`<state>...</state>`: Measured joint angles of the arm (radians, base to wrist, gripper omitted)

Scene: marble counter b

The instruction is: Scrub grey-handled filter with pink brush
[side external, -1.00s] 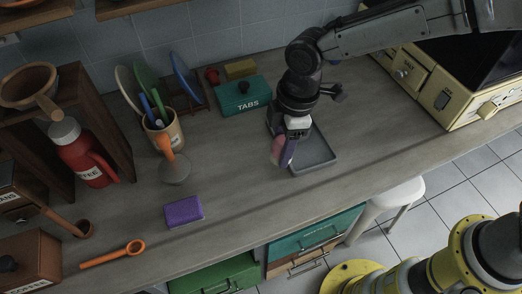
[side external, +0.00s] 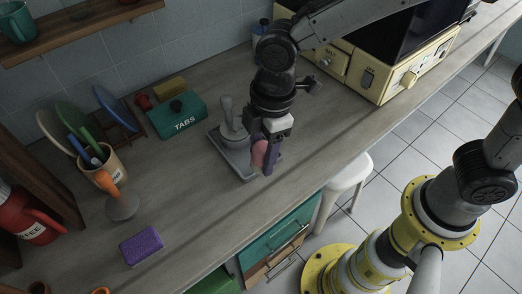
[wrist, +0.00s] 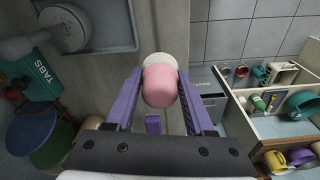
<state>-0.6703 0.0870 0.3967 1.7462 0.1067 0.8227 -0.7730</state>
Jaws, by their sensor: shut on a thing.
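My gripper (side external: 270,154) has purple fingers and is shut on the pink brush (side external: 260,153). In the wrist view the brush's pink rounded body (wrist: 160,87) sits between the fingers, with pale bristles beyond it. The grey-handled filter (side external: 234,131) rests on the shallow grey tray (side external: 214,139), its handle pointing up in the side view. In the wrist view the filter (wrist: 67,27) lies at upper left, apart from the brush. My gripper is just right of the filter, by the tray's right side, and hides part of that tray.
An orange-handled filter (side external: 121,203) and a purple sponge (side external: 141,246) are left of the tray. A teal TABS box (side external: 178,117) stands behind it. A cream machine (side external: 372,68) is at right. The counter's front edge and a white stool (side external: 346,175) are close to my gripper.

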